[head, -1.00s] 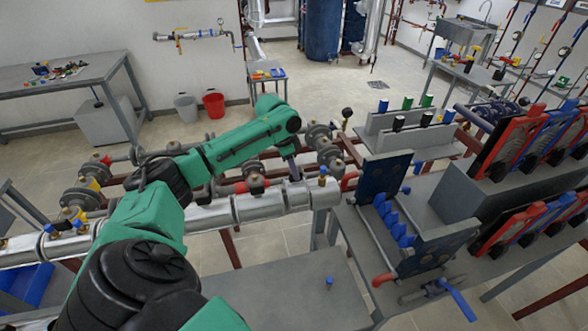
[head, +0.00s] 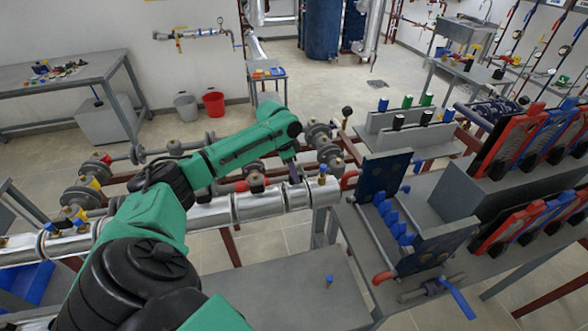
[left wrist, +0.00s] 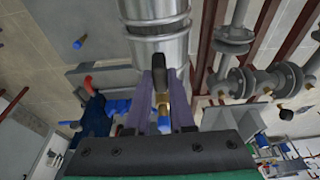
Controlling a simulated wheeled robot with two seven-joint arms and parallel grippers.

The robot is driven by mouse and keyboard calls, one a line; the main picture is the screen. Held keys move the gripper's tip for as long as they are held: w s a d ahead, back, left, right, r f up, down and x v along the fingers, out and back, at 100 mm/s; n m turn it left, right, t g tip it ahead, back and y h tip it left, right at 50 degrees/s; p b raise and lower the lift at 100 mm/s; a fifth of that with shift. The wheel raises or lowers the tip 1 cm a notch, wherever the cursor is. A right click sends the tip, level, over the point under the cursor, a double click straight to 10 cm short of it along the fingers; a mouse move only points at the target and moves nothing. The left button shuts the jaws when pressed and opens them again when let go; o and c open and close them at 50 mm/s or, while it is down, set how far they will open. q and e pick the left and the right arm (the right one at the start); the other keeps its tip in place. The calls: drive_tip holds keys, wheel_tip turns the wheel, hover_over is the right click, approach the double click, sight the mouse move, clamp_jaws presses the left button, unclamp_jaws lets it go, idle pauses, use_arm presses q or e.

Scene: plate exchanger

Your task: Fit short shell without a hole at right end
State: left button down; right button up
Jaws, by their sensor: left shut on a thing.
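My left gripper (head: 293,172) is over the silver pipe cladding, close to its right end. In the left wrist view its two purple fingers (left wrist: 162,105) are closed around a narrow black piece at the edge of a silver short shell (left wrist: 158,50). The short shell lies along the pipe line in the head view (head: 296,196); whether it is fully seated cannot be told. My right gripper is not in view.
The plate exchanger (head: 384,195) with blue plates stands right of the pipe end. A small blue-capped fitting (head: 329,281) stands on the grey bench (head: 285,290) in front. Flanged pipes and valves (head: 318,135) run close behind the cladding.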

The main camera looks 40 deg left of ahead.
use_arm(q)
drive_tip(key=shift+f, duration=0.35)
drive_tip(key=c, duration=0.7)
unclamp_jaws()
drive_tip(key=shift+r, duration=0.1)
drive_tip(key=v, duration=0.3)
drive_tip(key=w+v, duration=0.1)
drive_tip(key=v, duration=0.1)
drive_tip(key=d+v, duration=0.1)
drive_tip(key=v, duration=0.2)
drive_tip(key=shift+w+r+p, duration=0.25)
drive_tip(key=shift+r+p, duration=0.1)
drive_tip(key=shift+r, duration=0.2)
drive_tip(key=shift+f, duration=0.1)
